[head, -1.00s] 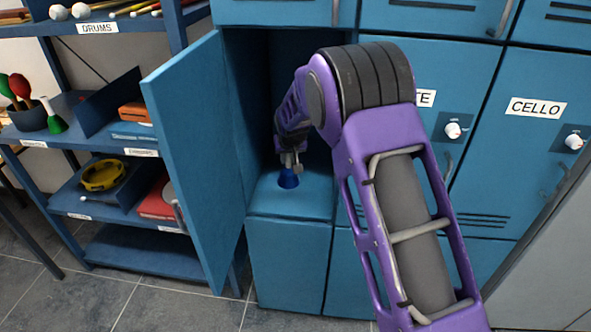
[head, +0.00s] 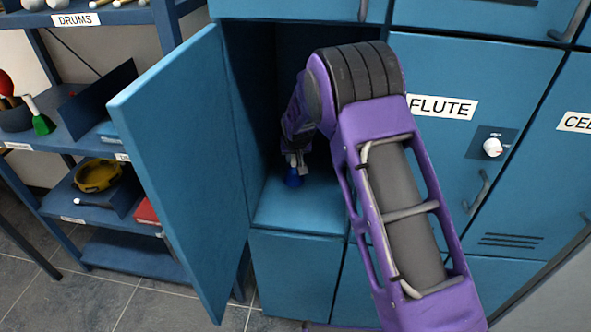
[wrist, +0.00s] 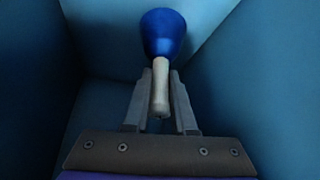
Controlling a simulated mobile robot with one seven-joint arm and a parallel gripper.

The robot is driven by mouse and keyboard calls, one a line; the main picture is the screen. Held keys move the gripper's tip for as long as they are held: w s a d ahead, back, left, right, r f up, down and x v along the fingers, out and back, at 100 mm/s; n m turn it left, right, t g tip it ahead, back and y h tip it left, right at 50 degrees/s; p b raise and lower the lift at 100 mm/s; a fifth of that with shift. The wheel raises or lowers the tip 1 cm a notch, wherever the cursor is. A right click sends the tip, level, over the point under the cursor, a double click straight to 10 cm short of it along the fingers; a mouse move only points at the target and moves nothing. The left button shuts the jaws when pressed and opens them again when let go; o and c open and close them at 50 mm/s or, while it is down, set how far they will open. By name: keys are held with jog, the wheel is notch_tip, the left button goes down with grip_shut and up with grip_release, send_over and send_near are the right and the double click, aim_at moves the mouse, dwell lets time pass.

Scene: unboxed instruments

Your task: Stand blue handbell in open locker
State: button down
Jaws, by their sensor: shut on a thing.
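The blue handbell (head: 293,180) is inside the open locker (head: 318,210), mouth down, close to the locker floor. I cannot tell whether its rim touches the floor. In the wrist view the blue bell cup (wrist: 163,35) and its pale handle (wrist: 160,85) show clearly. My gripper (head: 294,158) is shut on the handle, with a finger on each side; it also shows in the wrist view (wrist: 160,88). My arm reaches into the locker and hides part of its inside. The locker door (head: 180,165) stands open to the left.
Closed lockers, one labelled FLUTE (head: 442,107), stand to the right. An instrument shelf (head: 100,140) stands at the left, behind the open door, with a green handbell (head: 42,124) and a yellow tambourine (head: 97,176). The locker floor in front of the bell is bare.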

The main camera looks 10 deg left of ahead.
aim_at(294, 166)
jog(key=shift+f, duration=2.1)
jog(key=shift+f+b, duration=0.25)
jog(key=shift+b, duration=0.15)
jog(key=c, duration=0.7)
grip_release()
jog(key=shift+r, duration=0.1)
jog(key=shift+c, duration=0.2)
jog(key=shift+r+p, duration=0.3)
jog(key=shift+p, duration=0.1)
jog(key=v, duration=1.1)
jog(key=shift+s+r+p, duration=0.2)
jog(key=shift+r+p, duration=0.05)
jog(key=shift+p, duration=0.05)
